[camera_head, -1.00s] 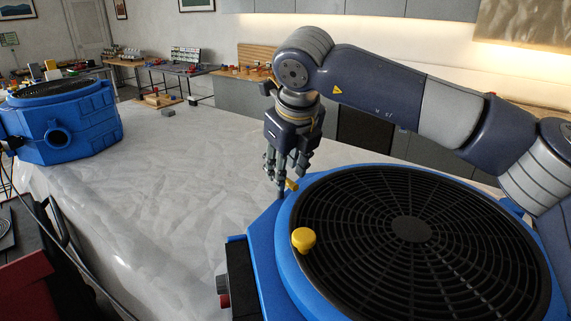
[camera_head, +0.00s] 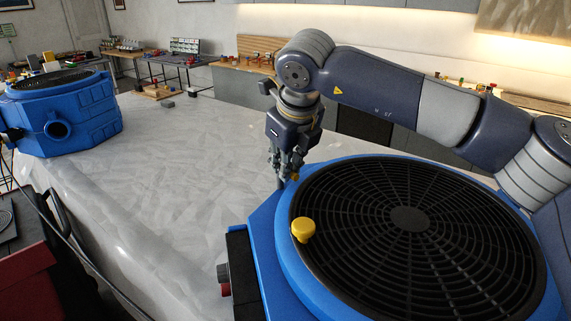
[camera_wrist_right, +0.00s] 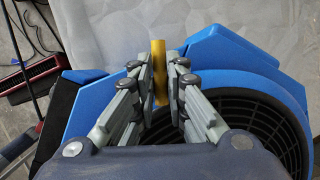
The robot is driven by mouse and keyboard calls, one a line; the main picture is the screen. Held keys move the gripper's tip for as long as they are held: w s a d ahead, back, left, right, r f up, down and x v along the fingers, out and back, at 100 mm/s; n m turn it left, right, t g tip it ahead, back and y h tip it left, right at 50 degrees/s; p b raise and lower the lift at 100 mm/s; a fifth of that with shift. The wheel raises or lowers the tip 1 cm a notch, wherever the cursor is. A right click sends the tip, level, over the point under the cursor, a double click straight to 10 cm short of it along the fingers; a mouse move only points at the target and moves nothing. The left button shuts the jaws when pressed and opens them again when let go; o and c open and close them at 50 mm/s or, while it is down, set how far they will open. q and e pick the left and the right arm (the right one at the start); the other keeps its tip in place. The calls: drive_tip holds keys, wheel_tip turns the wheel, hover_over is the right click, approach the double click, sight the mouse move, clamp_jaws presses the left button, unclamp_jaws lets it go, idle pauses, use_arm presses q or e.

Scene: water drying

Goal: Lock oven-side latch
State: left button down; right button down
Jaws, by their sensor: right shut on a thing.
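The blue round dryer (camera_head: 262,240) has a black ringed grille on top and stands at the right in the head view. A yellow latch (camera_wrist_right: 159,72) at its far rim sits between the fingers of my right gripper (camera_wrist_right: 163,80), which are shut on it. In the head view only a small bit of this latch shows by the fingertips of my right gripper (camera_head: 284,172), and the rest is hidden. A second yellow knob (camera_head: 302,230) stands on the near-left rim, apart from the gripper. My left gripper is not in view.
A second blue machine (camera_head: 85,120) with a round port stands at the far left. The pale crumpled sheet (camera_head: 165,190) between the two machines is mostly clear. A red and dark box (camera_head: 40,240) lies at the lower left. Benches with small items stand at the back.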

drive_tip(key=shift+w+d+f+n+y+b, duration=0.1)
drive_tip(key=shift+d+f+n+y+b, duration=0.1)
drive_tip(key=shift+n+y+b, duration=0.4)
drive_tip(key=shift+w+d+r+n+g, duration=0.1)
drive_tip(key=shift+r+n+g, duration=0.1)
drive_tip(key=shift+n, duration=0.45)
drive_tip(key=shift+w+d+r+n+g, duration=0.1)
drive_tip(key=shift+n+g, duration=0.1)
drive_tip(key=shift+n, duration=0.45)
drive_tip(key=c, duration=1.6)
unclamp_jaws()
drive_tip(key=v, duration=1.2)
drive_tip(key=shift+s+d, duration=0.15)
drive_tip(key=shift+d, duration=0.1)
drive_tip(key=shift+f, duration=0.1)
